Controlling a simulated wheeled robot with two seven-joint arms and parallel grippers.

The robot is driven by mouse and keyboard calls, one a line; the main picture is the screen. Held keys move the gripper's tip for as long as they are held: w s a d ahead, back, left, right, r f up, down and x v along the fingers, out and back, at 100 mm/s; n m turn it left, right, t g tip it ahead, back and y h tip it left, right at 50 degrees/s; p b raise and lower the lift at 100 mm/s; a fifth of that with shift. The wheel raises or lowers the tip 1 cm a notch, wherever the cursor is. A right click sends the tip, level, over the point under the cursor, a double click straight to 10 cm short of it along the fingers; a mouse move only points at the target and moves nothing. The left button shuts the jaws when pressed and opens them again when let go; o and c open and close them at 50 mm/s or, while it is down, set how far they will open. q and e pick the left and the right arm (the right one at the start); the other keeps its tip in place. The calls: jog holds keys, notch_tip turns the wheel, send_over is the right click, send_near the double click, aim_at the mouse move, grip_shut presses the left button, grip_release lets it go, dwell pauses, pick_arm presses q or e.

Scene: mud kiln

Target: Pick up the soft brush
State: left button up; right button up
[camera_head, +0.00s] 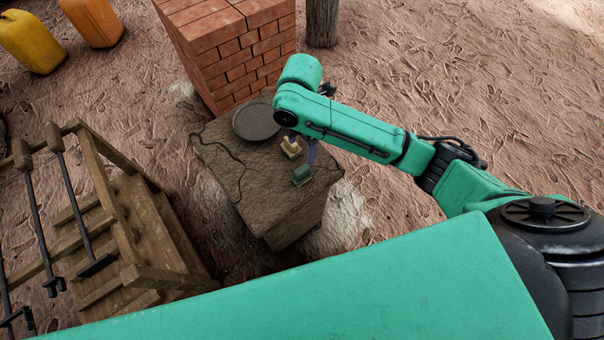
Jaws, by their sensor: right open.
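A small cream-coloured object (291,148), which may be the soft brush, is on top of the dark stone block, right of the pan. A small dark green block-shaped object (301,176) is near the block's front right edge; I cannot tell which of the two is the brush. My right gripper (302,147) is open, pointing down over the block top beside the cream object. My own green forearm partly hides it, and I cannot tell whether it touches anything. My left gripper is out of view.
The cracked stone block (225,150) bears a round dark pan (256,121). A red brick stack (235,55) stands behind it, with a wooden post (322,22). A wooden rack with long-handled tools (135,230) is at left. Yellow (32,42) and orange (93,20) jerrycans stand far left.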

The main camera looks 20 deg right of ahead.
aim_at(302, 169)
notch_tip(302, 169, down, 14)
jog(key=shift+d+f+b, duration=0.1)
jog(key=shift+b, duration=0.55)
grip_shut()
